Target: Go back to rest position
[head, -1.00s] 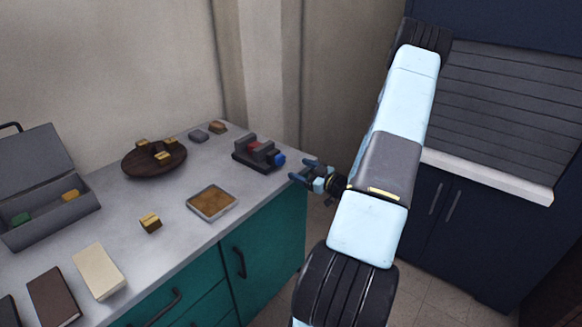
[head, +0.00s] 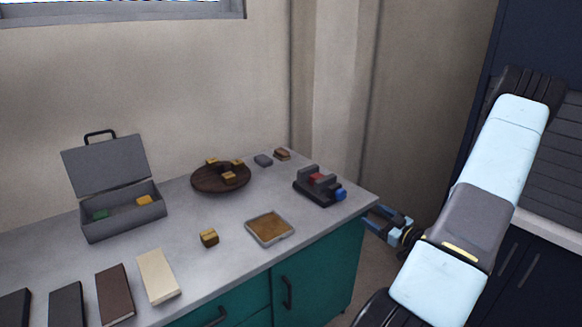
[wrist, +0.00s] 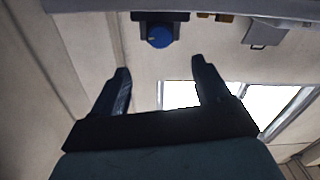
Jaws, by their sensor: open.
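My gripper (head: 388,222) is at the right end of the grey counter (head: 225,275), just off its edge and apart from it. Its two fingers are spread with nothing between them. In the wrist view my gripper (wrist: 160,92) also shows open and empty, and that picture appears upside down. My arm reaches up at the right of the head view and bends back down to the gripper. The grey device with a red block and a blue knob (head: 318,186) stands on the counter to the left of the gripper. Its blue knob (wrist: 160,37) shows beyond the fingers in the wrist view.
A round wooden board (head: 221,180) holds small yellow-brown blocks. A shallow tray (head: 269,228), a loose block (head: 209,237), an open grey toolbox (head: 122,215) and several books (head: 158,277) lie on the counter. Dark cabinets (head: 525,262) stand at the right.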

